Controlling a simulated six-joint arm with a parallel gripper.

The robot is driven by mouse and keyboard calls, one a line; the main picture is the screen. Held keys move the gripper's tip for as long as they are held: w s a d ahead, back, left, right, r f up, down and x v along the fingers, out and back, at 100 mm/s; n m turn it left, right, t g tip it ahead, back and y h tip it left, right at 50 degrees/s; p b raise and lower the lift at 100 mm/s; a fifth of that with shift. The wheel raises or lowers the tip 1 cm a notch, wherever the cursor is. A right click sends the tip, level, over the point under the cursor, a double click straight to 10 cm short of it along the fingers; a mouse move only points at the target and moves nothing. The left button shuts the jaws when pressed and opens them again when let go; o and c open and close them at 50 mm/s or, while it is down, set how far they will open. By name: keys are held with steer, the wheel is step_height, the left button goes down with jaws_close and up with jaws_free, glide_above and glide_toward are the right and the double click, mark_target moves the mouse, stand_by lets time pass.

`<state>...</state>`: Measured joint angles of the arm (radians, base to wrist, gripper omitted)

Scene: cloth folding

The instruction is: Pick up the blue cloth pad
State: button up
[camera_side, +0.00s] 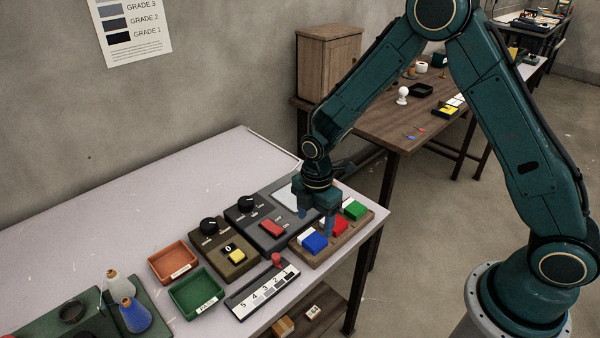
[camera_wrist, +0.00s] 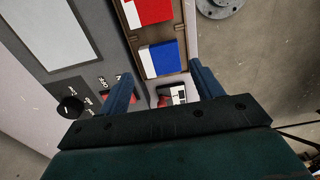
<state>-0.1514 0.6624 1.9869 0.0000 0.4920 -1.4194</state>
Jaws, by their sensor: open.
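The blue cloth pad (camera_side: 316,243) lies at the near left end of a wooden tray (camera_side: 347,237), with a white part along its edge. In the wrist view the blue pad (camera_wrist: 163,57) lies in the tray just ahead of the fingertips, roughly between their lines. My gripper (camera_side: 315,223) is open and points down over the tray, close above the blue pad. In the wrist view my gripper (camera_wrist: 163,76) has its two fingers spread with nothing between them. I cannot tell the exact height of the fingertips above the pad.
A red pad (camera_side: 340,224) and a green pad (camera_side: 355,209) share the tray. A dark panel with a red switch (camera_side: 272,228) stands left of it. A numbered scale strip (camera_side: 262,290) lies nearer. Orange (camera_side: 173,262) and green (camera_side: 196,293) bins stand farther left.

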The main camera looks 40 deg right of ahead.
mark_target(314, 237)
steer(key=shift+a+f, duration=0.1)
steer(key=shift+f, duration=2.5)
steer(key=c, duration=0.7)
